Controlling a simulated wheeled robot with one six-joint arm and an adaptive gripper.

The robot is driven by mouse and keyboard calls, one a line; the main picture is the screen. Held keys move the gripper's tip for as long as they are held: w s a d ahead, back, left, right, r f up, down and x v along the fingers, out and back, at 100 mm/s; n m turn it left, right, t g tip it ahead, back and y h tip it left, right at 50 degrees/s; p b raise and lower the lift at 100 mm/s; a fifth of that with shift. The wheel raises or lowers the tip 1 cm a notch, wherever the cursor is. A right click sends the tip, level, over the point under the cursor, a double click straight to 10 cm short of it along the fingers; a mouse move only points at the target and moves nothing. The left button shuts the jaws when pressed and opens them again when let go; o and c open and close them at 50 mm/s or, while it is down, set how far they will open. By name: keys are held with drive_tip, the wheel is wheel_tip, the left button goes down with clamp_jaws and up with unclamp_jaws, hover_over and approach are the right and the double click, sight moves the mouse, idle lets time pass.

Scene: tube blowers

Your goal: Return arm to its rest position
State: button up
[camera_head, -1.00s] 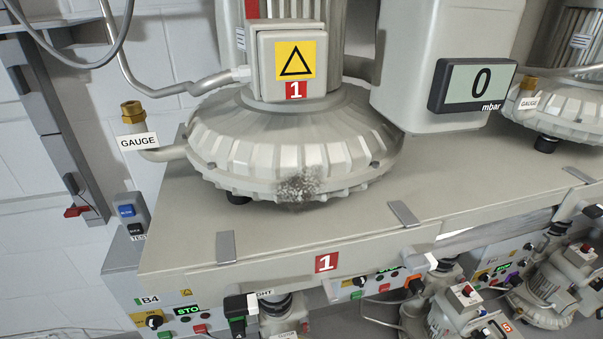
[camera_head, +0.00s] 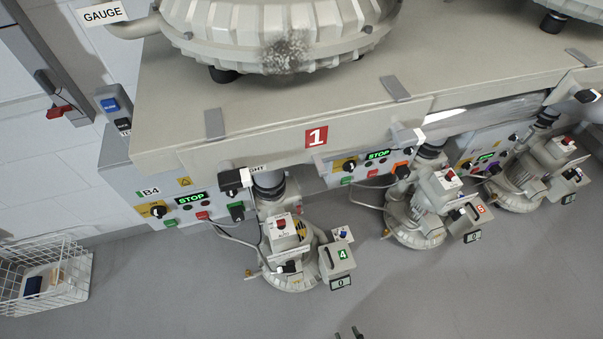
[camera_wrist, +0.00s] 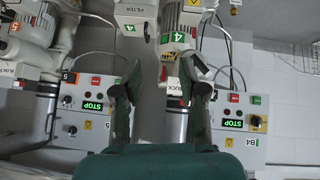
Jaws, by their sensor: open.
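My gripper (camera_wrist: 162,88) shows in the wrist view with its two dark green fingers spread apart and nothing held between them. The rest of my arm is out of the head view. In the wrist view, the blower marked 4 (camera_wrist: 178,82) shows beyond the fingers. It appears apart from them, though the depth is hard to judge.
Blower 4 (camera_head: 290,255) and blower 5 (camera_head: 425,215) stand below the large bench (camera_head: 260,110). Control panel B4 (camera_head: 165,200) reads STOP. A white wire basket (camera_head: 70,285) is on the floor at left. The grey floor (camera_head: 180,295) in front is largely clear.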

drive_tip(key=s+d+r+m+t, duration=0.1)
drive_tip(key=s+r+t, duration=0.1)
drive_tip(key=r, duration=0.8)
drive_tip(key=s+d+r+m+t, duration=0.1)
drive_tip(key=s+r, duration=0.3)
drive_tip(key=r, duration=0.7)
drive_tip(key=s+d+r+m+t+h, duration=0.1)
drive_tip(key=s+d+r+m+t, duration=0.1)
drive_tip(key=r, duration=0.8)
drive_tip(key=shift+s+d+r+t, duration=0.35)
drive_tip(key=shift+d+t, duration=0.25)
drive_tip(key=shift+t, duration=0.4)
